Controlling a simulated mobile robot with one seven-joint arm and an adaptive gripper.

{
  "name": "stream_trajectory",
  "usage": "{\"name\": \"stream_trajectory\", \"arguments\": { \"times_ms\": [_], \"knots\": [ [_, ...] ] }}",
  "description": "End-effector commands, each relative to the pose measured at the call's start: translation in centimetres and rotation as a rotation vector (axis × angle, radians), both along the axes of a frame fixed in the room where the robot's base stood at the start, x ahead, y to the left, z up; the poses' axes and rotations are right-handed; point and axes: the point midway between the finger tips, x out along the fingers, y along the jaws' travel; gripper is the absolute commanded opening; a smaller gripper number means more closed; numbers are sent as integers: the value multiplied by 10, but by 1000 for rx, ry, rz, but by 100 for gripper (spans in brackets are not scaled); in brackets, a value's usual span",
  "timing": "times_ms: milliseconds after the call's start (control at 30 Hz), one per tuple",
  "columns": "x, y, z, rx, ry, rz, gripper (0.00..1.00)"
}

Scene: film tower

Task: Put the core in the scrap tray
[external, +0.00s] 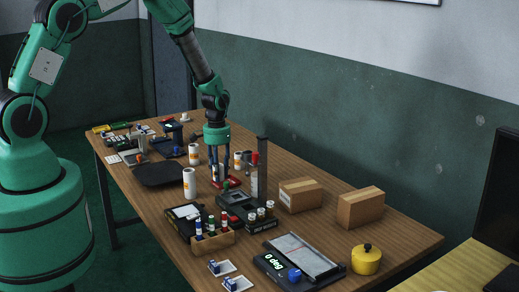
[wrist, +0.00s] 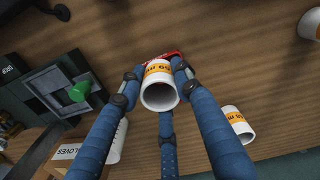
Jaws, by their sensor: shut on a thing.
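My gripper (external: 218,175) points straight down over the middle of the table. In the wrist view its blue fingers (wrist: 157,85) are closed around a white hollow tube with an orange label (wrist: 158,92), which looks like the core. Its open end faces the camera. In the external view the fingers mostly hide it. A red flat piece (external: 232,183) lies just below the fingertips; it also shows behind the tube in the wrist view (wrist: 160,56). A black shallow tray (external: 160,174) lies to the left. I cannot tell which of these is the scrap tray.
Similar white cylinders with orange labels stand close by, one in front (external: 190,184) and one behind (external: 194,154). A dark device with a tall column (external: 262,168) is just right of my gripper. Two cardboard boxes (external: 300,196) and a yellow pot (external: 366,260) stand further right.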

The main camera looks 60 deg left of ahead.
Motion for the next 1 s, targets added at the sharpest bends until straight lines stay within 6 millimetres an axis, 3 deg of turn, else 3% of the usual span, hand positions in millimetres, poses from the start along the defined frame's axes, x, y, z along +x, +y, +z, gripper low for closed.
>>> {"name": "stream_trajectory", "arguments": {
  "times_ms": [633, 667, 733, 1000],
  "knots": [
    [0, 0, -12, 0, 0, 0, 10],
    [0, 0, -12, 0, 0, 0, 35],
    [0, 0, -12, 0, 0, 0, 49],
    [0, 0, -12, 0, 0, 0, 52]
  ]
}}
